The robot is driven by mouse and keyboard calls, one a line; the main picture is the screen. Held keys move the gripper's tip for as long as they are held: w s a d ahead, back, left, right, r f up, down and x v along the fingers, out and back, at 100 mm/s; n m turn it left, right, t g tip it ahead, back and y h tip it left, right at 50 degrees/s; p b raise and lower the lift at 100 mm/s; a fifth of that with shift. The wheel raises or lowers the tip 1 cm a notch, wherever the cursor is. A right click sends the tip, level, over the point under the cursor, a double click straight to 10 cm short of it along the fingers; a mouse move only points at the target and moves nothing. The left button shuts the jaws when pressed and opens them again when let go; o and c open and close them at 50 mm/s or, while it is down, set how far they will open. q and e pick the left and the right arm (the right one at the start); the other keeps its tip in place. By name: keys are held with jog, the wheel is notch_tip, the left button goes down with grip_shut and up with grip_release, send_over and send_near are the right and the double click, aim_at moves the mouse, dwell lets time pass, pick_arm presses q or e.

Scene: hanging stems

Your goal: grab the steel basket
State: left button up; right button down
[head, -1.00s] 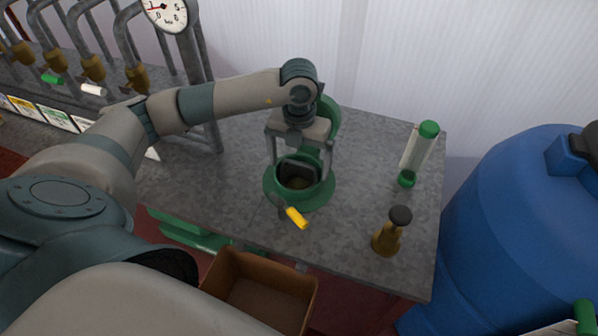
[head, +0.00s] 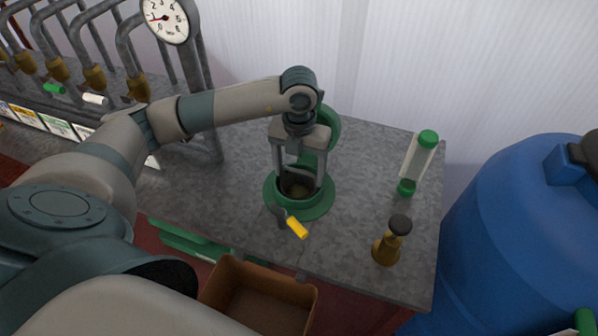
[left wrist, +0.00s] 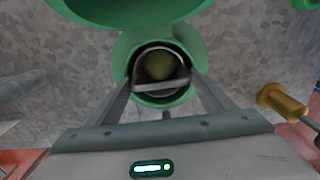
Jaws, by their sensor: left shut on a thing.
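The steel basket (left wrist: 138,80) sits inside a round green housing (head: 323,207) on the grey bench. Its round rim and dark inside show in the left wrist view, with a pale olive lump inside. My left gripper (left wrist: 160,87) points down into the housing's mouth, its fingers on either side of a thin metal bar across the basket. It is shut on the basket, seemingly at this bar. In the head view the left gripper (head: 299,182) hides part of the basket and of the green lid (head: 329,126) standing open behind. My right gripper is not in view.
A yellow-handled valve (head: 297,228) is at the housing's front. A blue barrel (head: 520,230) is beyond the bench. An open brown box (head: 259,300) is in front, below.

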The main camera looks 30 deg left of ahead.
pick_arm(q)
notch_tip(320, 180, up, 18)
jog(key=p, duration=0.9)
jog(key=shift+f, duration=0.25)
